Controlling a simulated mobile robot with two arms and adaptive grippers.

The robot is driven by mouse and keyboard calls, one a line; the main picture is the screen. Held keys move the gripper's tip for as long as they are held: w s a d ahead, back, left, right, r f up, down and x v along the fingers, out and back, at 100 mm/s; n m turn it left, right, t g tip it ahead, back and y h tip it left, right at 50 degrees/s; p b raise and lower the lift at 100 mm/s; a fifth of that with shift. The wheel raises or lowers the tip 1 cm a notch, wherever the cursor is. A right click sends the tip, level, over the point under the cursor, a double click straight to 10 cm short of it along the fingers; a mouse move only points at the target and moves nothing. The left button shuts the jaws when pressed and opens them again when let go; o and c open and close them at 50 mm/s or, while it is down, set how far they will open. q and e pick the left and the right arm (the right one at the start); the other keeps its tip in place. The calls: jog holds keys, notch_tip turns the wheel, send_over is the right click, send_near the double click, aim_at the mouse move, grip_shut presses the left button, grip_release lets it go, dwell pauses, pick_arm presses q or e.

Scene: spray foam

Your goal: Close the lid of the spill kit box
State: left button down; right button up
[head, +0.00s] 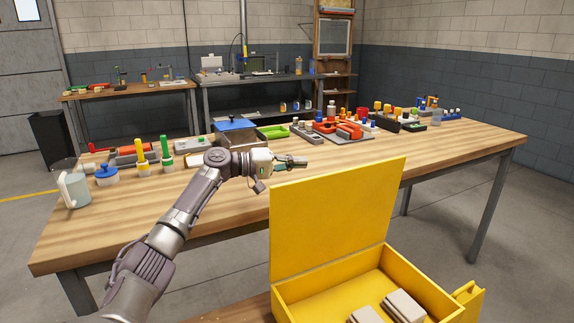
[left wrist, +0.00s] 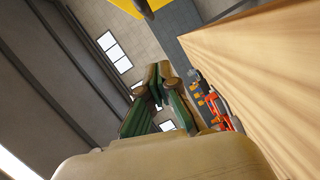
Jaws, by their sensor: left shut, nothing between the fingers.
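The yellow spill kit box (head: 285,298) stands in front of the table at the lower right of the head view. Its lid (head: 338,215) is raised roughly upright, on the far side of the box. Pale grey blocks (head: 402,305) lie inside it. My left gripper (head: 304,161) is shut and empty, above the table, behind and to the left of the lid's top edge, apart from it. In the left wrist view its fingers (left wrist: 163,85) point away, and a yellow patch shows at the top edge. My right gripper is not in view.
The wooden table (head: 130,222) carries a clear jug (head: 72,188), a blue-lidded pot (head: 106,176), yellow and green bottles and several trays along its back. The table's front left part is clear. A yellow latch-like part (head: 466,297) sticks out at the box's right.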

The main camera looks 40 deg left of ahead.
pick_arm(q)
jog(key=w+d+f, duration=0.1)
jog(key=w+d, duration=0.1)
jog(key=d, duration=0.4)
jog(key=shift+w+f, duration=0.15)
jog(key=shift+f, duration=0.05)
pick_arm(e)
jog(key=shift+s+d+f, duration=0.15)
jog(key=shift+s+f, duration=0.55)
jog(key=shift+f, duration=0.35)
pick_arm(q)
jog(key=shift+d+p, duration=0.2)
jog(key=shift+p, duration=0.1)
